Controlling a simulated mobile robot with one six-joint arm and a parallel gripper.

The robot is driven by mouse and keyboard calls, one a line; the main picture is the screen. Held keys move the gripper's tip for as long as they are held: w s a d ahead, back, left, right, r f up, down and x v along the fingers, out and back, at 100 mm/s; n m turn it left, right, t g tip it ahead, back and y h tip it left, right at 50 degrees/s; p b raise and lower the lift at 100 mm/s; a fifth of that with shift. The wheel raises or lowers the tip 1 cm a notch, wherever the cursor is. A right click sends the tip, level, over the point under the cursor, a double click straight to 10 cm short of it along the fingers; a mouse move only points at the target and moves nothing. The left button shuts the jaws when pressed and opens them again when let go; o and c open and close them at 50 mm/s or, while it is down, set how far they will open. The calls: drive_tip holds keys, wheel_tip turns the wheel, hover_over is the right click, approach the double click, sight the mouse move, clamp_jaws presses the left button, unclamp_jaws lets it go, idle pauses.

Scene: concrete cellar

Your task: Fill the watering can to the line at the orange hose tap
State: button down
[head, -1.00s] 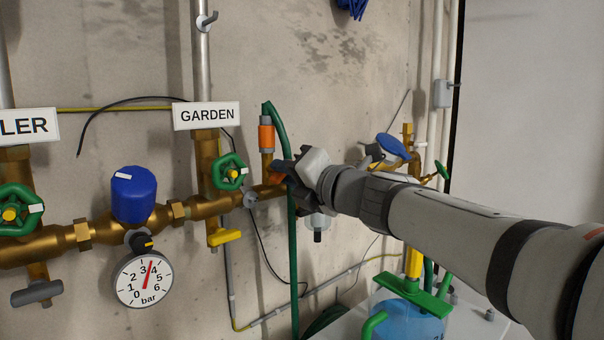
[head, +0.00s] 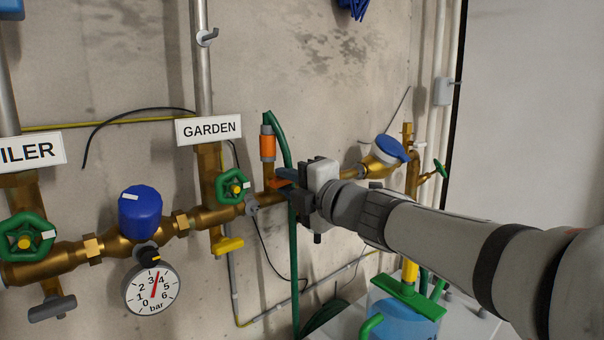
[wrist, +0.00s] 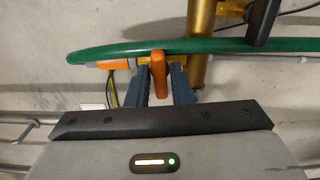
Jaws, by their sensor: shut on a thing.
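The orange hose tap's lever (wrist: 158,72) stands between the two fingers of my gripper (wrist: 160,84), which is shut on it. In the head view my gripper (head: 285,181) reaches the brass pipe just below the orange hose connector (head: 267,145). A green hose (head: 291,225) runs from that connector down the wall. The watering can (head: 378,300) looks like the clear blue container with green fittings at lower right, below a yellow and brass outlet. Its lower part is cut off by the frame, and I cannot make out a fill line.
A brass pipe carries a green GARDEN wheel (head: 233,187), a blue knob (head: 140,212), a pressure gauge (head: 152,290) near 3 bar and a yellow lever (head: 228,245). A blue-handled valve (head: 390,149) sits right, behind my arm. The wall is close behind.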

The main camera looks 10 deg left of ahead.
drive_tip(key=shift+m+p, duration=0.3)
drive_tip(key=shift+m, duration=0.3)
drive_tip(key=c, duration=1.4)
unclamp_jaws()
drive_tip(key=shift+c, duration=0.2)
drive_tip(key=v, duration=0.8)
drive_tip(key=shift+p, duration=0.3)
